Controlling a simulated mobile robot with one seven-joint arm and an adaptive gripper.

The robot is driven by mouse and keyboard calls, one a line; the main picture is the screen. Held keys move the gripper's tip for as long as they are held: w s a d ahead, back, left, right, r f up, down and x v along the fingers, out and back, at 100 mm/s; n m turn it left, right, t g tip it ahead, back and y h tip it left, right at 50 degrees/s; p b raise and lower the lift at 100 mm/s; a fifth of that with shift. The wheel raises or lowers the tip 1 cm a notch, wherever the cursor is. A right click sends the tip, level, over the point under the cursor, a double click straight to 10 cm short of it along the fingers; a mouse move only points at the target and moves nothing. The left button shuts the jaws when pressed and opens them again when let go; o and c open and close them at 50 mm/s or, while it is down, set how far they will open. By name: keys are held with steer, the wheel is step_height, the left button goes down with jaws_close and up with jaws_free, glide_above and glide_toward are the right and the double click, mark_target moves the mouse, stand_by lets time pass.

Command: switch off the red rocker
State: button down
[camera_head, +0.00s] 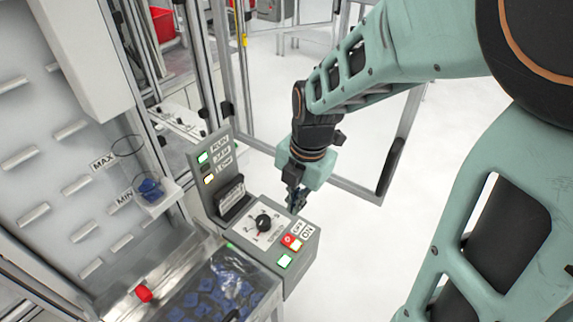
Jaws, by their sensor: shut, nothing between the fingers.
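The red rocker (291,242) sits on the sloped top of a grey control box (307,248), beside a label reading ON. A lit green square (284,261) is just below it, and a black rotary knob (263,222) on a white dial is to its left. My gripper (296,208) is shut and empty, pointing down above the far right part of the box, a little up-picture from the rocker. I cannot tell whether the fingertips touch the box. The rocker's tilt is too small to make out.
An upright panel (211,160) with green and orange lights stands behind the box. A clear-covered bin of blue pieces (215,290) and a red knob (144,293) are at the lower left. Metal frame posts (236,90) rise behind. The floor at right is open.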

steer(key=b, duration=1.1)
glide_toward(287, 240)
steer(key=f, duration=0.6)
steer(key=shift+w+a+f, duration=0.25)
steer(key=shift+a+f, duration=0.05)
steer(key=shift+f, duration=0.05)
steer(key=shift+a+f, duration=0.15)
steer(key=shift+f, duration=0.25)
steer(key=shift+w, duration=0.1)
